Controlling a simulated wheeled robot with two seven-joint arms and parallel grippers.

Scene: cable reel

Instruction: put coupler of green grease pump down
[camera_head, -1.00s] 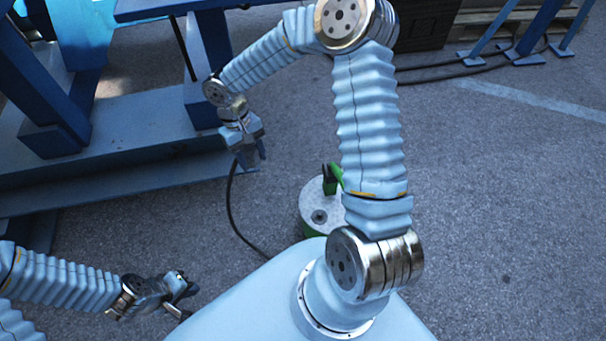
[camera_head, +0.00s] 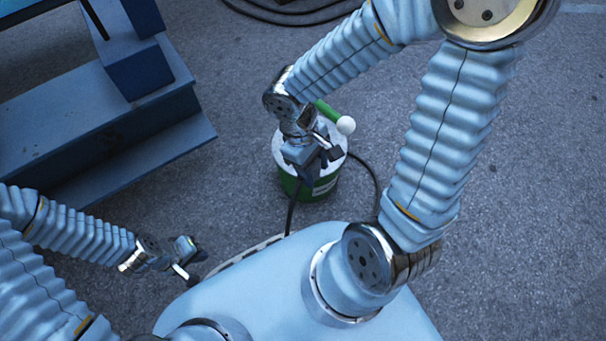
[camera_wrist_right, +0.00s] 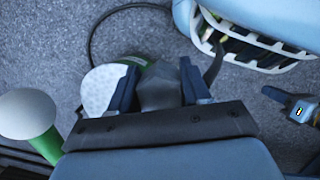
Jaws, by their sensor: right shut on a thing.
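The green grease pump (camera_head: 318,188) is a green drum with a pale lid and a green handle ending in a white knob (camera_head: 345,125). In the right wrist view its lid (camera_wrist_right: 98,92) is partly hidden by my fingers. My right gripper (camera_head: 318,165) is in front of and above the drum, covering part of it. It is shut on the dark grey coupler (camera_wrist_right: 160,85), whose black hose (camera_head: 291,213) hangs below. Whether the coupler touches the pump cannot be told. My left gripper (camera_head: 190,262) is at lower left, empty, its fingers apart.
A blue steel frame (camera_head: 95,130) stands on the asphalt at upper left. The hose (camera_head: 372,178) also loops right of the drum. Black cables (camera_head: 295,15) lie at the top. The ground at the far right (camera_head: 545,180) is clear.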

